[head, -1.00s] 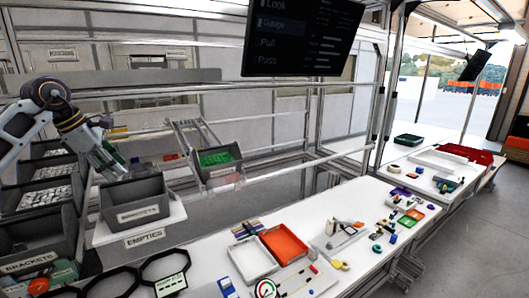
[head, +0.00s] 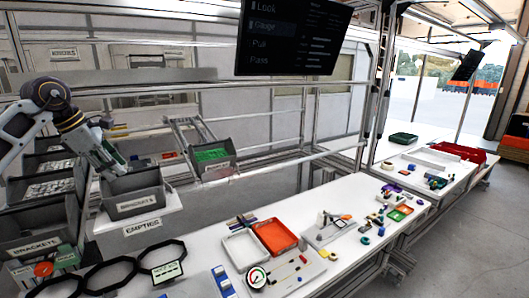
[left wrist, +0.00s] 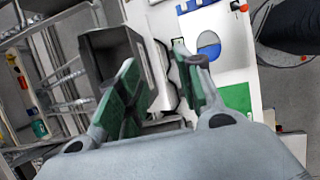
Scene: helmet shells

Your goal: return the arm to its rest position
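My left arm comes in from the left in the head view, bent at a dark elbow. My left gripper (head: 117,168) points down just above and behind the grey empties bin (head: 134,204). In the left wrist view my left gripper (left wrist: 160,82) has its two green-padded fingers spread apart with nothing held between them. A grey bin (left wrist: 103,52) shows beyond the left finger there. Whether the fingertips touch the bin cannot be told. My right gripper is in neither view.
Grey brackets bins (head: 38,228) stand at the left below my arm. A bin with green parts (head: 212,168) sits on a rail. The white bench (head: 345,205) carries a white tray (head: 243,251), a red tray (head: 275,225) and a gauge (head: 257,277). A screen (head: 290,38) hangs above.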

